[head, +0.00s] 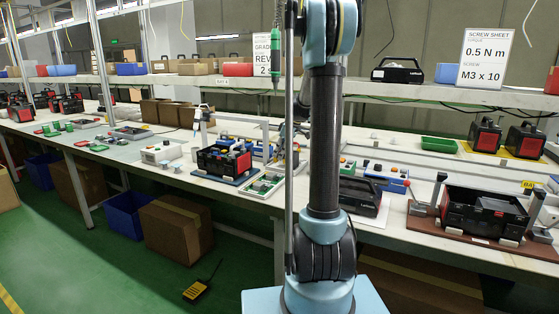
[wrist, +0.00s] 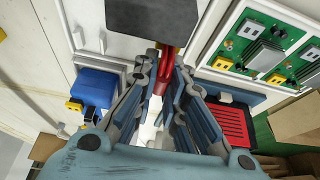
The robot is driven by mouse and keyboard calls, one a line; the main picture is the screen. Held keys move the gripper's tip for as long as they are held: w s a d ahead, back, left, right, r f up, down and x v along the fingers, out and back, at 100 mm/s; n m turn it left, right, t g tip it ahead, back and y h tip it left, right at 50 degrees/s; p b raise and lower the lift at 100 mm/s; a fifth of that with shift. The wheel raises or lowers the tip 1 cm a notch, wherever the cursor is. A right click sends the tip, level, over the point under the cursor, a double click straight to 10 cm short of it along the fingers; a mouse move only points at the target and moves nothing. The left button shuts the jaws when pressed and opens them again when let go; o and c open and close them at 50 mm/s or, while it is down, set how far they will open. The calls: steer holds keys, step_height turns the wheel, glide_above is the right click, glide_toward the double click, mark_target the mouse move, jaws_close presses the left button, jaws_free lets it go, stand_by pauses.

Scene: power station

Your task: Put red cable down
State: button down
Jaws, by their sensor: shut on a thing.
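In the wrist view my gripper (wrist: 166,66) is shut on a slim red piece, which looks like the red cable (wrist: 161,80). The red shows between and just past the fingertips, below a dark grey block (wrist: 151,18). I cannot tell whether the red piece touches the block or the surface beneath. The rest of the cable is hidden by the fingers. In the head view my own arm stands in front of the bench and mostly hides the gripper, and I cannot make out the red cable there.
In the wrist view a blue box (wrist: 94,87) lies left, green circuit boards (wrist: 250,47) upper right, and a red and black part (wrist: 222,122) right. In the head view the workbench (head: 398,233) holds a black case in a brown fixture (head: 451,236) and a green tray (head: 438,145).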

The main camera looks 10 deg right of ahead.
steer(key=shift+f, duration=1.1)
steer(key=shift+f, duration=0.1)
steer(key=c, duration=1.7)
jaws_free()
steer(key=shift+o, duration=0.2)
